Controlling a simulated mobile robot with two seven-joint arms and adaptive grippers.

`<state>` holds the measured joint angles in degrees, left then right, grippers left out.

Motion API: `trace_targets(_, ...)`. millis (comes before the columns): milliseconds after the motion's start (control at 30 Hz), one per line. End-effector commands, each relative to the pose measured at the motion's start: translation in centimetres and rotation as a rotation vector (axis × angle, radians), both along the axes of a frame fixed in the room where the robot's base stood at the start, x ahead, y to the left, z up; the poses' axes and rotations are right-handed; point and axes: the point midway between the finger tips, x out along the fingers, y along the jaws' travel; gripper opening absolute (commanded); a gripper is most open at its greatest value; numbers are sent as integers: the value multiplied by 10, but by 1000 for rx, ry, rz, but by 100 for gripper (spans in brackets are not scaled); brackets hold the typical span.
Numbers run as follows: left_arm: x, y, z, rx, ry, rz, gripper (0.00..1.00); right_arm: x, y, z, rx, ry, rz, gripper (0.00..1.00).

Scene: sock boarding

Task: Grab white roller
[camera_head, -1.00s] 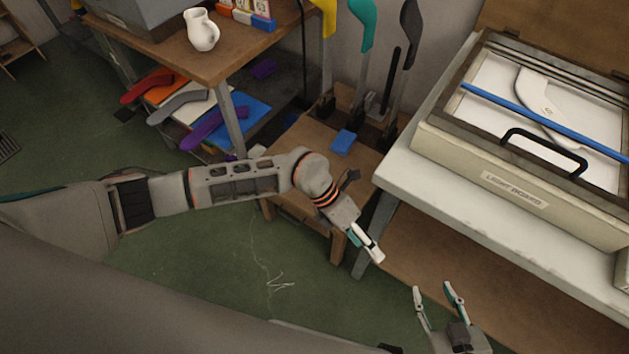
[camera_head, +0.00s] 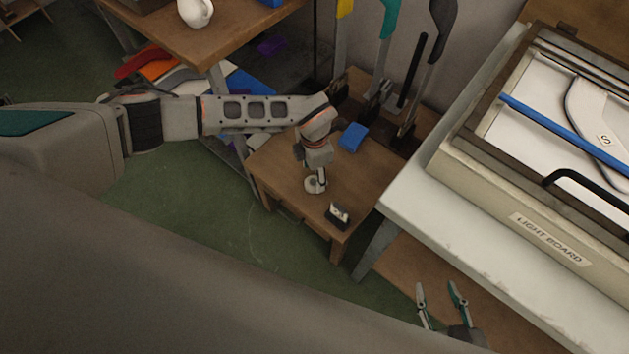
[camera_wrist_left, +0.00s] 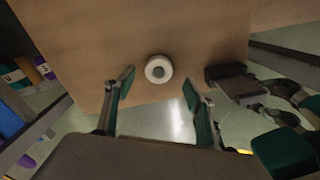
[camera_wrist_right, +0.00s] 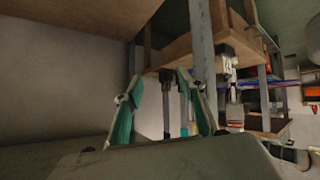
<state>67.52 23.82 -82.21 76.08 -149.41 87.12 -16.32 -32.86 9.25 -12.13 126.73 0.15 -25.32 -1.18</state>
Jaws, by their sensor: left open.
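The white roller (camera_head: 311,187) stands on the small wooden table, under my left gripper. In the left wrist view the roller (camera_wrist_left: 158,70) shows as a white round shape with a grey centre, just beyond and between the fingertips. My left gripper (camera_head: 319,177) points down at the table; its open fingers (camera_wrist_left: 157,88) straddle the view of the roller, with nothing held. My right gripper (camera_head: 440,290) is open and empty, low beside the light board table. In the right wrist view its fingers (camera_wrist_right: 160,82) are apart.
A small black-and-white object (camera_head: 339,214) lies near the wooden table's (camera_head: 283,184) front edge. A blue block (camera_head: 352,137) and upright coloured sock boards (camera_head: 441,30) stand behind. The light board (camera_head: 548,238) is on a pale table (camera_head: 428,200) to the right.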

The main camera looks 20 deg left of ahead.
Motion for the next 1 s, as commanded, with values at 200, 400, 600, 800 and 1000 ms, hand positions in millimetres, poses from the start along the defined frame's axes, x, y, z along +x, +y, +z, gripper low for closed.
trace_targets(200, -5, 3, -31, -2, 9, 1, 55, -2, 3, -5, 10, 6, 1, 40)
trace_targets(400, -4, 3, -51, -3, 4, 1, 55, 10, 5, 4, 16, -22, 6, 40)
trace_targets(600, 0, 3, -47, -3, -3, 0, 55, 16, 5, 12, 18, -41, 7, 40)
trace_targets(800, -1, 3, -47, -3, -3, 0, 12, 14, 6, 9, 17, -34, 8, 40)
trace_targets(1000, -1, 3, -48, -2, -2, 0, 12, 8, 6, 5, 16, -21, 8, 40)
